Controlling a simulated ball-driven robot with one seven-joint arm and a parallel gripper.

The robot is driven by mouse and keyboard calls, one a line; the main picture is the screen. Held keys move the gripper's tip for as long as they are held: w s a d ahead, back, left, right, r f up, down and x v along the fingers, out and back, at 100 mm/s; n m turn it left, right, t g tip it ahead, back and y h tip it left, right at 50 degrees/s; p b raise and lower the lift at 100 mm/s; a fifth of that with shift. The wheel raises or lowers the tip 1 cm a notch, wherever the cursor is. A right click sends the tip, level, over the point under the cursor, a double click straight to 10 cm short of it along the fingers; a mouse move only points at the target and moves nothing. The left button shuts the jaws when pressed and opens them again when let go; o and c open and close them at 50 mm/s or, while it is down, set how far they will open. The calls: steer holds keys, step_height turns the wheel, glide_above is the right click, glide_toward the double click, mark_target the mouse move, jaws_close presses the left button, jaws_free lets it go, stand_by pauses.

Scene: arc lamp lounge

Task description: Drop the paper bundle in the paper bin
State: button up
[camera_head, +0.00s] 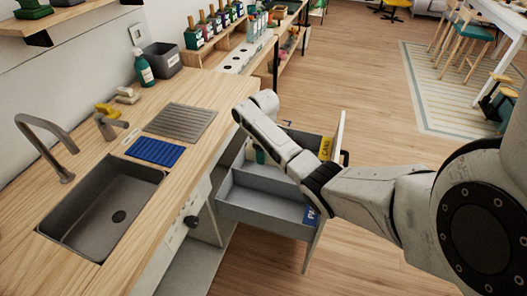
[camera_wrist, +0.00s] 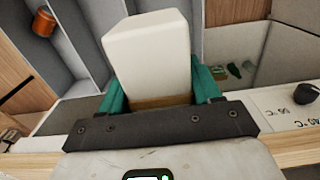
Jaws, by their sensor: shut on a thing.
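In the wrist view, my gripper (camera_wrist: 160,92) is shut on the paper bundle (camera_wrist: 147,50), a white block with a brown band near its base, between teal fingers. In the head view my arm reaches over the pulled-out sorting drawer, and the gripper and bundle are mostly hidden behind it. The front compartment, with a blue label (camera_head: 311,215) starting with P, seems to be the paper bin (camera_head: 262,203); its visible part looks empty. Behind it is a compartment with a yellow label (camera_head: 326,147). In the wrist view the bundle shows against grey compartment walls; whether it is above the paper bin I cannot tell.
An orange-brown can (camera_wrist: 43,22) and small green items (camera_wrist: 235,70) lie in the wrist view's background compartments. A dark knob (camera_head: 191,221) is on the counter front beside the drawer. Open wooden floor (camera_head: 370,110) lies right.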

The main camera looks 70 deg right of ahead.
steer(key=shift+f, duration=0.5)
steer(key=o, duration=1.3)
steer(key=shift+c, duration=0.2)
step_height(320, 180, up, 11)
steer(key=shift+f+b, duration=0.1)
steer(key=shift+b, duration=0.35)
